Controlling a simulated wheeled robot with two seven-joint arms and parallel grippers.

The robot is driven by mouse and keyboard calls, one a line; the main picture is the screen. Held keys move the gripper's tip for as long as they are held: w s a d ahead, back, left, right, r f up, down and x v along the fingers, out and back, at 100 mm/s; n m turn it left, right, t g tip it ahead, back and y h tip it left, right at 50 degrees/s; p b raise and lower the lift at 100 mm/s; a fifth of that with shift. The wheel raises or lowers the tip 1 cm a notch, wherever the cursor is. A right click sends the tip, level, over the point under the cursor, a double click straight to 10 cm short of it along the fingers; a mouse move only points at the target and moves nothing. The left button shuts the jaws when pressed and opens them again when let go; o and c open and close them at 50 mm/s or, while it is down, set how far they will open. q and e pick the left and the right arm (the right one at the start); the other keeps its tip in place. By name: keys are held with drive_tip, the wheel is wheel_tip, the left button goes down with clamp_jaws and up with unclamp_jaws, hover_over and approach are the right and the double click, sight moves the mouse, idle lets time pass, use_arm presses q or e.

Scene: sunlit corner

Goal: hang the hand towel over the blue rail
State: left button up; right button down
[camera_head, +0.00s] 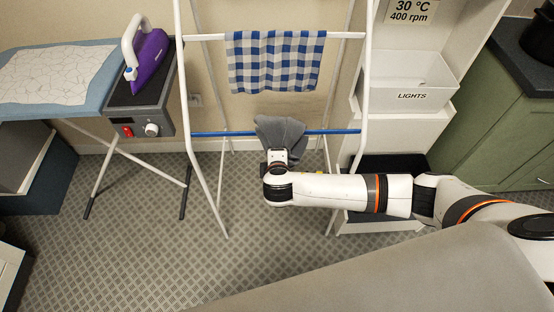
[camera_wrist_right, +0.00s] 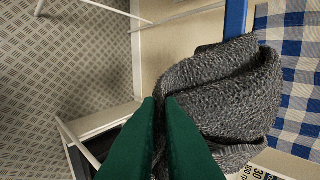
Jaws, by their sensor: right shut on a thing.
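The hand towel (camera_head: 280,135) is dark grey, bunched and folded. It hides the middle of the blue rail (camera_head: 222,134), the lower bar of the white drying rack. My right gripper (camera_head: 277,157) is shut on the towel from the near side. In the right wrist view the two green fingers (camera_wrist_right: 160,102) meet at the edge of the rumpled towel (camera_wrist_right: 222,90), and the blue rail (camera_wrist_right: 236,18) disappears behind it. I cannot tell whether any cloth lies over the rail. My left gripper is not in view.
A blue checked cloth (camera_head: 275,62) hangs on the rack's upper white bar (camera_head: 205,37). An ironing board (camera_head: 25,112) with a purple iron (camera_head: 150,60) stands left. White shelving with a LIGHTS bin (camera_head: 405,97) stands right. Bare floor (camera_head: 130,235) lies in front, left.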

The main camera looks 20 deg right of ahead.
drive_tip(key=c, duration=0.9)
unclamp_jaws()
drive_tip(key=s+a+p, duration=0.3)
drive_tip(key=s+p, duration=0.2)
drive_tip(key=s, duration=0.6)
drive_tip(key=shift+s+a, duration=0.2)
drive_tip(key=shift+s, duration=0.1)
